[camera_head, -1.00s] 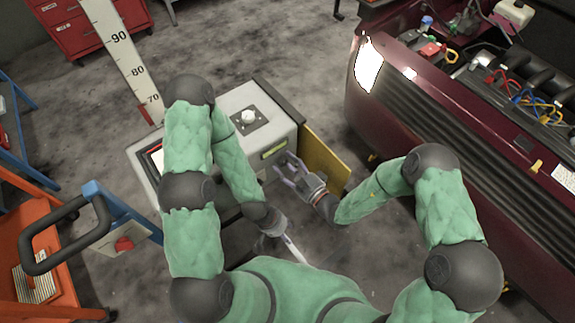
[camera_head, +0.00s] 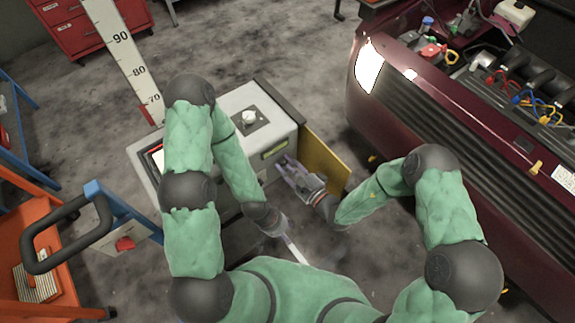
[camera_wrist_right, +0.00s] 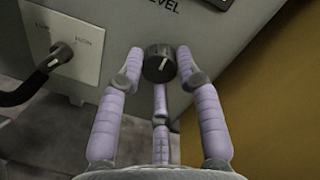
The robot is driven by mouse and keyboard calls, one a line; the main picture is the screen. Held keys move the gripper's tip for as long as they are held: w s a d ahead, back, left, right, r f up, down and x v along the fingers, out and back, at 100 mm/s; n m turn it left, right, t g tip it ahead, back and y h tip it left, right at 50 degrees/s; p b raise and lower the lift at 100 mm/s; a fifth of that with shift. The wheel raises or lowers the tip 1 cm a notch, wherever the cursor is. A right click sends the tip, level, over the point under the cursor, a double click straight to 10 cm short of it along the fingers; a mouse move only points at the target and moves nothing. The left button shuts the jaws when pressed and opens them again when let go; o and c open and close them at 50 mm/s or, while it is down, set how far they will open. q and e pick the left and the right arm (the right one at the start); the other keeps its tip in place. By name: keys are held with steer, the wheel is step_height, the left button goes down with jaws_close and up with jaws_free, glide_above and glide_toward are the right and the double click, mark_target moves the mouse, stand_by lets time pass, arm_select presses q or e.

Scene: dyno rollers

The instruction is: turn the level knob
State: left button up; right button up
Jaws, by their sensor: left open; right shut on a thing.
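The level knob (camera_wrist_right: 159,63) is round and black with a pale pointer line, on the grey front panel under the printed word "LEVEL" in the right wrist view. My right gripper (camera_wrist_right: 158,68) has its lilac fingers around the knob, one on each side and one below, shut on it. In the head view my right gripper (camera_head: 289,168) is at the front of the grey machine (camera_head: 225,110), and the knob is hidden there. My left gripper (camera_head: 294,248) is open and empty, low in front of the machine, partly blurred.
A yellow panel (camera_head: 326,163) stands just right of my right gripper. Another control with a black lever (camera_wrist_right: 60,54) sits left of the knob. A dark red car (camera_head: 450,130) is at the right, an orange cart (camera_head: 40,250) at the left.

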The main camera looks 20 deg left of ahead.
steer(key=shift+w+d+m, duration=0.1)
steer(key=shift+w+m, duration=0.05)
steer(key=shift+m, duration=0.15)
steer(key=m+p, duration=0.4)
steer(key=shift+r+t, duration=0.1)
steer(key=shift+t, duration=0.2)
steer(key=m+p, duration=0.3)
steer(key=m, duration=0.2)
steer(key=shift+p, duration=0.3)
steer(key=shift+m, duration=0.3)
steer(key=o, duration=1.1)
steer(key=shift+f, duration=0.2)
